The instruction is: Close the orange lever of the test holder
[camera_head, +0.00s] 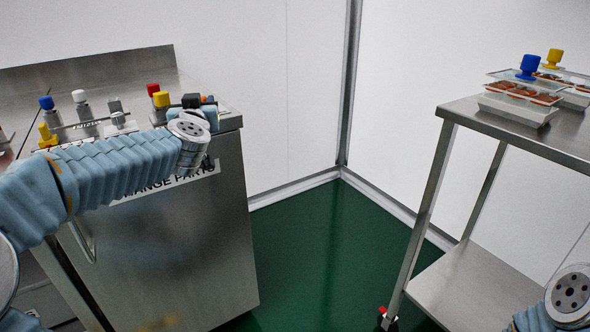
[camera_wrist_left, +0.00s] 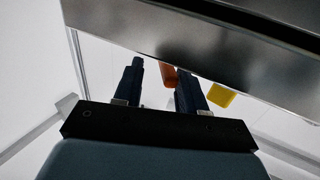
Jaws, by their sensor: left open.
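The orange lever (camera_wrist_left: 169,76) shows in the left wrist view as a small orange piece below the metal edge. It lies between the fingertips of my left gripper (camera_wrist_left: 157,70), closer to the right finger. The two dark fingers are apart. I cannot tell whether either touches the lever. In the head view my left gripper is largely hidden behind its wrist, at the right end of the steel cabinet top. The test holder's body cannot be made out clearly. My right gripper is not in view; only part of my right arm shows at bottom right.
The steel cabinet (camera_head: 215,240) carries several fittings with blue, white, red and yellow caps. A yellow piece (camera_wrist_left: 221,95) is right of the fingers. A steel table (camera_head: 540,135) at right holds trays (camera_head: 517,108). Green floor (camera_head: 320,260) lies clear between them.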

